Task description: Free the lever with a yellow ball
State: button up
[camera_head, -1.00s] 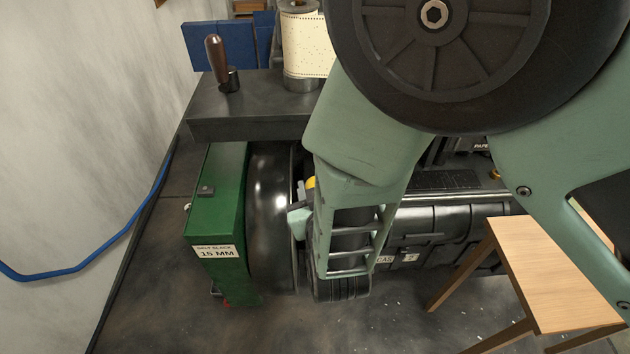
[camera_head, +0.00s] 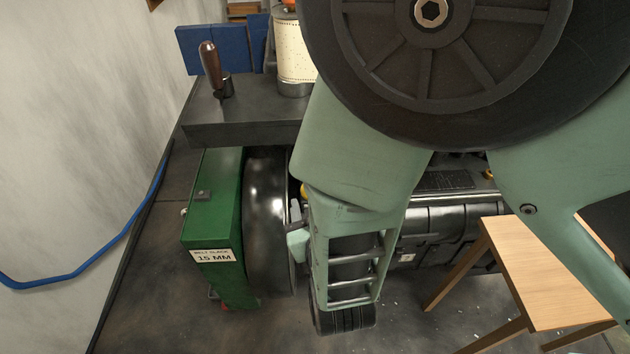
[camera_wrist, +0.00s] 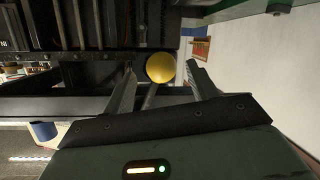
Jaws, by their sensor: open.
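The yellow ball (camera_wrist: 160,67) sits at the end of a thin grey lever rod (camera_wrist: 150,97) in the wrist view. My gripper (camera_wrist: 161,73) is open, with one finger on each side of the ball and a visible gap to each. I cannot tell how deep the ball lies between the fingers. In the head view only a sliver of the yellow ball (camera_head: 303,191) shows behind my arm. My gripper (camera_head: 297,217) is partly hidden there, close beside the large dark wheel.
The large dark wheel (camera_head: 266,220) and a green housing (camera_head: 213,235) labelled 15 MM stand left of my arm. A dark bench top (camera_head: 245,120) lies behind. A wooden table (camera_head: 555,270) stands at right. A blue hose (camera_head: 100,255) runs along the left wall.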

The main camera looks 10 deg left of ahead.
jog(key=p+v, duration=0.1)
jog(key=v, duration=1.2)
jog(key=shift+s+p, duration=0.2)
jog(key=shift+p, duration=0.15)
notch_tip(320, 180, up, 5)
jog(key=w+g, duration=0.2)
jog(key=g, duration=0.8)
jog(key=s+d+r+g+h, duration=0.2)
jog(key=d+r, duration=0.1)
jog(key=d, duration=0.5)
jog(key=s+d+r+g+h, duration=0.2)
jog(key=d+r, duration=0.2)
jog(key=d, duration=0.4)
jog(key=shift+d+r+n, duration=0.3)
jog(key=shift+d+n, duration=0.1)
